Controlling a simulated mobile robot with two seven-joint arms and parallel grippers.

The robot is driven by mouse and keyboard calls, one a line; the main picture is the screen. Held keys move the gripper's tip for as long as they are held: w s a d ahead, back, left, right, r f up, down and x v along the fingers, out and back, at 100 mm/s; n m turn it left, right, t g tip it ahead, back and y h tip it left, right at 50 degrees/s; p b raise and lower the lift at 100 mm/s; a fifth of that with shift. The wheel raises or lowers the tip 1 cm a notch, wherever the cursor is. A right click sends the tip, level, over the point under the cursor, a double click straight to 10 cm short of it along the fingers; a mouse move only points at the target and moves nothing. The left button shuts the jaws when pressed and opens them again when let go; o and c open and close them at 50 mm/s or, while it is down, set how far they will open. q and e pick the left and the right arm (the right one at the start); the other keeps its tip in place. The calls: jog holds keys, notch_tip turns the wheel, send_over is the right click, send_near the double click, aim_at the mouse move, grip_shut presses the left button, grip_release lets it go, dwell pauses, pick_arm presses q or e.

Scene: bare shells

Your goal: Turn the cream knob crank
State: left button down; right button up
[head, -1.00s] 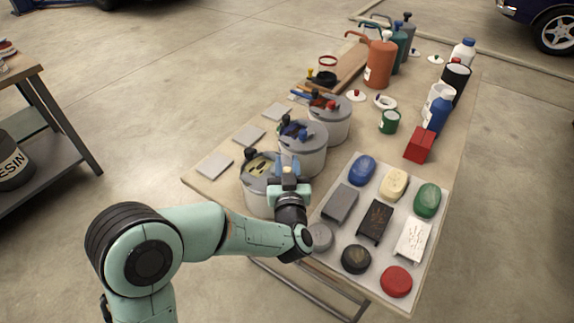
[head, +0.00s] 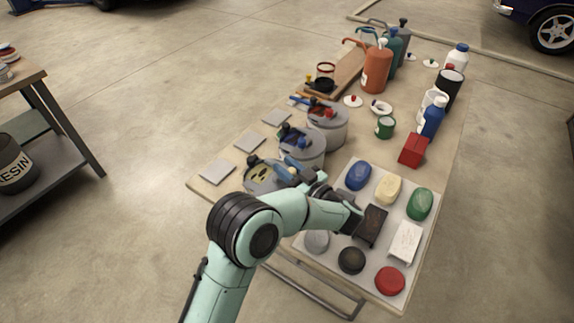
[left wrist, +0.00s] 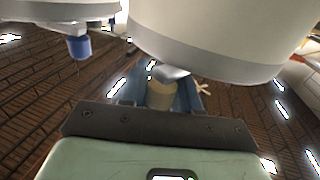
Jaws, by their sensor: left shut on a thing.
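The nearest grey pot (head: 258,172) stands at the front left of the table, with a yellow pattern on its top. My left gripper (head: 294,172) is at its right side; my arm covers much of the pot's front. In the left wrist view the blue fingers of my left gripper (left wrist: 162,90) are shut on the cream knob (left wrist: 160,97), a short pale cylinder. A grey-white rounded body (left wrist: 210,40) fills the top of that view and hides part of the knob's surroundings. The crank's arm cannot be made out in the head view. My right gripper is not in view.
Two more pots stand behind, one with blue (head: 302,145) and one with red (head: 327,120) on top. A pale tray (head: 318,260) with several coloured blocks and discs lies to the right. Flat grey tiles (head: 217,171) lie left of the pots. Bottles and cans stand farther back.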

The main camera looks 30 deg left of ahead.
pick_arm(q)
jog(key=shift+w+a+n+g+y+p, duration=0.15)
jog(key=shift+n+g+y+p, duration=0.2)
jog(key=shift+n+g, duration=0.4)
jog(key=shift+g, duration=0.45)
jog(key=c, duration=0.9)
grip_release()
jog(key=s+d, duration=0.2)
jog(key=d, duration=1.1)
jog(key=shift+s, duration=0.3)
